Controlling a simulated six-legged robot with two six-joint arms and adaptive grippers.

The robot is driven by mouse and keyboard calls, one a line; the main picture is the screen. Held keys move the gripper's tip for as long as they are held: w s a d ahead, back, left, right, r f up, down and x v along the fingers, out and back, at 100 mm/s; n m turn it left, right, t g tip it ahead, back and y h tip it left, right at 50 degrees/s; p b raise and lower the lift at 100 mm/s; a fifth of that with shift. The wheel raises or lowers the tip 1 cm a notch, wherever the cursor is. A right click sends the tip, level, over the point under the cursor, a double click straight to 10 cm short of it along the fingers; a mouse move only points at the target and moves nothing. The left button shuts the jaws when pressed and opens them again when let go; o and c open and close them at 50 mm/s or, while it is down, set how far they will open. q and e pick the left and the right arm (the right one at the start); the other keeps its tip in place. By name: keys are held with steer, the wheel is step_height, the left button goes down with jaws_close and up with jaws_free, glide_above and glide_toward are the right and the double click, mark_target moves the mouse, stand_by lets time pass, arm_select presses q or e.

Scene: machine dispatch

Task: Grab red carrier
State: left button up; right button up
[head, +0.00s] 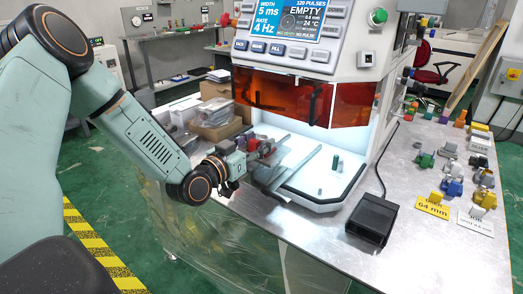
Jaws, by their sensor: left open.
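My left gripper (260,152) reaches in from the left to the front of the lit machine chamber and is open. A small red part (253,144) shows right at its fingers. It may be the red carrier, but it is small and partly covered by the gripper, so I cannot tell whether the fingers touch it. My right gripper is out of view.
The machine has an orange window (285,97) above its bright chamber, with a small green cylinder (336,162) inside. A black pedal-like box (372,219) stands on the metal table (400,262). Cardboard boxes (213,112) stand behind the gripper.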

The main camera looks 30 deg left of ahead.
arm_select(q)
steer(key=shift+s+a, duration=0.1)
steer(key=shift+a, duration=0.2)
steer(key=shift+d+r, duration=0.1)
steer(key=shift+d, duration=0.15)
steer(key=c, duration=0.3)
steer(key=shift+a, duration=0.2)
steer(key=c, duration=0.6)
steer(key=shift+d, duration=0.15)
jaws_close()
